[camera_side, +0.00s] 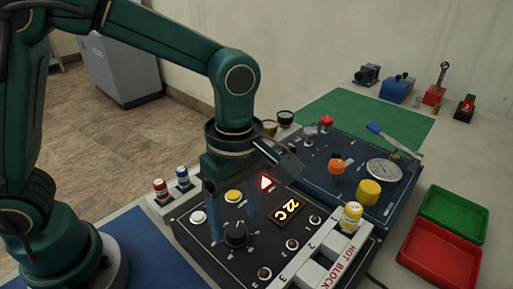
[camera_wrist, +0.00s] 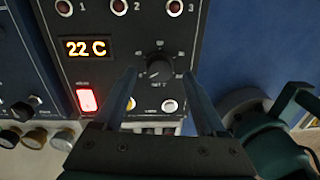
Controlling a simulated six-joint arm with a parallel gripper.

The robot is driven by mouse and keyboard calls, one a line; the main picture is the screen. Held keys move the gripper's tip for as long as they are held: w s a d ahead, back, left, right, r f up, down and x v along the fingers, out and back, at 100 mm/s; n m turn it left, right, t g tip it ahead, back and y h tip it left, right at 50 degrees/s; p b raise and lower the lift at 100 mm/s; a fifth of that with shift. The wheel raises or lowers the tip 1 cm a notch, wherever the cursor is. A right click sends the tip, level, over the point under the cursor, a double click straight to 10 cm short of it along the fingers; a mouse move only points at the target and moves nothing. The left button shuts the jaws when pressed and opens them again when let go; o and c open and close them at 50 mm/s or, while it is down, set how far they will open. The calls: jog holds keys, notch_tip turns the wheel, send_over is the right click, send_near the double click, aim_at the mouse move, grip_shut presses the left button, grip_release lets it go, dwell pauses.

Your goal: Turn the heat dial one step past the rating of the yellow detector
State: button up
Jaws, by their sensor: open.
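The black heat dial (camera_side: 237,235) sits on the dark control panel and also shows in the wrist view (camera_wrist: 158,68). My gripper (camera_side: 233,222) points down at the panel, open and empty. In the wrist view its fingertips (camera_wrist: 159,76) lie on either side of the dial, with gaps; their height above the panel is unclear. The display (camera_wrist: 85,48) reads 22 C and also shows in the side view (camera_side: 289,211). The yellow detector (camera_side: 351,216) stands upright at the far end of the white hot block (camera_side: 322,262). Its rating is too small to read.
A red detector (camera_side: 160,188) and a blue detector (camera_side: 183,177) stand in a white rack. A red lamp (camera_wrist: 87,100) is lit. A white button (camera_side: 198,216) and a yellow button (camera_side: 233,196) lie close to my gripper. Green (camera_side: 454,214) and red (camera_side: 440,256) trays are at right.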

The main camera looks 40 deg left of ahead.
aim_at(236, 233)
jog(key=shift+f, duration=1.15)
jog(key=shift+c, duration=0.3)
grip_shut()
